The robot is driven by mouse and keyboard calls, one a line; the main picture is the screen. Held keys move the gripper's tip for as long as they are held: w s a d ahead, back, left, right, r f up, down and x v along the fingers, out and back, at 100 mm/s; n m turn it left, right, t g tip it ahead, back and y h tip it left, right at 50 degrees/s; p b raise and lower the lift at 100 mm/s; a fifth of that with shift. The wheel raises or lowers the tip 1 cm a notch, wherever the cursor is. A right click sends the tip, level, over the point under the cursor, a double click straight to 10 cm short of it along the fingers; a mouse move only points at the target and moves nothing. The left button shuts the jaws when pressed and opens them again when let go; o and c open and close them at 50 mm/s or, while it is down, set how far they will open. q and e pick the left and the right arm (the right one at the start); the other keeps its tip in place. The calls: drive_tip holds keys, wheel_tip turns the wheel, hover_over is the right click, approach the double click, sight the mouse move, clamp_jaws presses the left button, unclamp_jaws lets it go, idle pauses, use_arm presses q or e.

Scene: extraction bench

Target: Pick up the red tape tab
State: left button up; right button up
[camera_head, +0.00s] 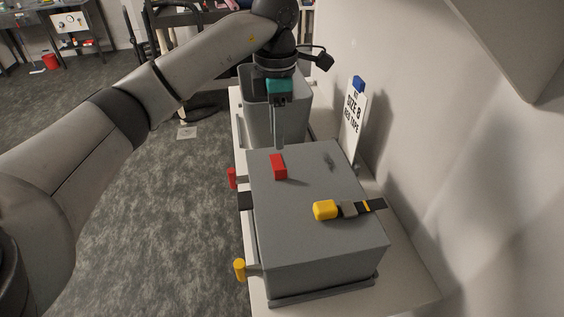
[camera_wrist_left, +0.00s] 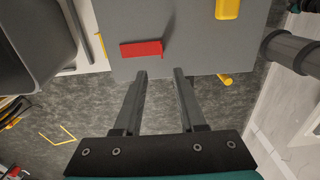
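The red tape tab (camera_head: 278,167) is a small red block lying on top of the grey box (camera_head: 315,245), near its far left part. It also shows in the left wrist view (camera_wrist_left: 142,49), just beyond the fingertips and nearer the left finger. My left gripper (camera_head: 279,146) points down beside the far edge of the box, behind the tab in the head view. In the left wrist view its two fingers (camera_wrist_left: 160,74) are apart with nothing between them. The tab looks free of the fingers; the height gap is hard to tell. My right gripper is not in view.
A yellow tab (camera_head: 325,210) on a black strap lies on the box top. A red knob (camera_head: 232,178) and a yellow knob (camera_head: 240,270) stick out at the left side. A grey bin (camera_head: 293,120) stands behind, and a white sign (camera_head: 354,115) stands near the wall.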

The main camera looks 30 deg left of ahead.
sight(281, 170)
use_arm(q)
wheel_tip(281, 170, down, 4)
drive_tip(key=shift+s+r, duration=0.1)
drive_tip(key=shift+r, duration=0.05)
drive_tip(key=shift+d+f+p, duration=0.1)
drive_tip(key=shift+f+p, duration=0.25)
drive_tip(key=shift+f, duration=0.15)
drive_tip(key=shift+d+f+p, duration=0.15)
drive_tip(key=shift+f+p, duration=0.15)
drive_tip(key=shift+f, duration=0.9)
drive_tip(key=shift+d+f+p, duration=0.15)
drive_tip(key=shift+f+p, duration=0.15)
drive_tip(key=shift+f, duration=0.85)
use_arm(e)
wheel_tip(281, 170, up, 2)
use_arm(q)
drive_tip(key=shift+w, duration=0.2)
drive_tip(key=shift+c, duration=0.3)
clamp_jaws()
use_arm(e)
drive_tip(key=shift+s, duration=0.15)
